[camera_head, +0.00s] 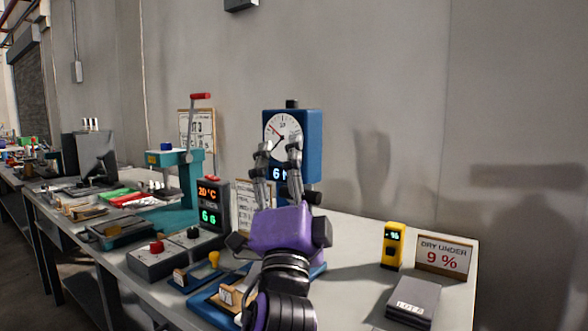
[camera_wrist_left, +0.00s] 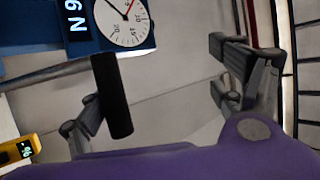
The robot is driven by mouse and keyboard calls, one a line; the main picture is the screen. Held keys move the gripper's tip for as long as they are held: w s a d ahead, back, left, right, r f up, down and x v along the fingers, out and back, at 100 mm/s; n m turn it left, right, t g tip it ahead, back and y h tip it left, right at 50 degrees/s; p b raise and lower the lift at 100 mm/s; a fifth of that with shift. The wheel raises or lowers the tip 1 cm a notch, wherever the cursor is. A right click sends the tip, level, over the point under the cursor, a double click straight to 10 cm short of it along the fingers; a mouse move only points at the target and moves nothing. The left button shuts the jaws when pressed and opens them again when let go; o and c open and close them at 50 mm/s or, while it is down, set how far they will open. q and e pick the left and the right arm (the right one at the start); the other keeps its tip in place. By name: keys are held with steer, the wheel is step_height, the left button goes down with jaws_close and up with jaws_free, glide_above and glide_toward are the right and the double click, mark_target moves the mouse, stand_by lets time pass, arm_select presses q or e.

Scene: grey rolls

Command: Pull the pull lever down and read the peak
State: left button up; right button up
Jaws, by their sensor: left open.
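The blue pull tester (camera_head: 312,130) stands at the back of the bench, with a white dial (camera_head: 282,128) and a lit display. The display is partly covered in the head view; the wrist view shows the dial (camera_wrist_left: 122,18) and a display (camera_wrist_left: 77,18) reading 6 N, turned over. A black cylindrical lever grip (camera_wrist_left: 113,97) on a grey rod shows in the wrist view, close to one finger; I cannot tell whether they touch. My left gripper (camera_head: 279,150) is open in front of the tester, its fingers (camera_wrist_left: 160,85) apart. My right gripper is out of view.
A teal press (camera_head: 186,180) with a red-handled lever and a timer box (camera_head: 213,208) stand left. A yellow meter (camera_head: 393,245), a "dry under 9 %" sign (camera_head: 444,258) and a grey block (camera_head: 412,300) are right. A blue tray (camera_head: 205,302) lies in front.

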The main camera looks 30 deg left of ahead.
arm_select(q)
steer(key=shift+o, duration=0.2)
steer(key=shift+s+r, duration=0.25)
steer(key=shift+r, duration=0.2)
steer(key=shift+s+d, duration=0.1)
steer(key=shift+d, duration=0.05)
steer(key=shift+c, duration=0.4)
steer(key=shift+s+d+f+b, duration=0.2)
steer(key=shift+f+b, duration=0.15)
steer(key=shift+f, duration=0.3)
steer(key=shift+s+d+f+b, duration=0.2)
steer(key=shift+f+b, duration=0.1)
steer(key=shift+f, duration=0.3)
steer(key=shift+s+d+f+b, duration=0.2)
steer(key=shift+f+b, duration=0.15)
steer(key=shift+f, duration=0.3)
steer(key=c, duration=0.7)
steer(key=f, duration=0.1)
steer(key=s+d+f+b, duration=0.2)
steer(key=f, duration=0.1)
steer(key=shift+d, duration=0.15)
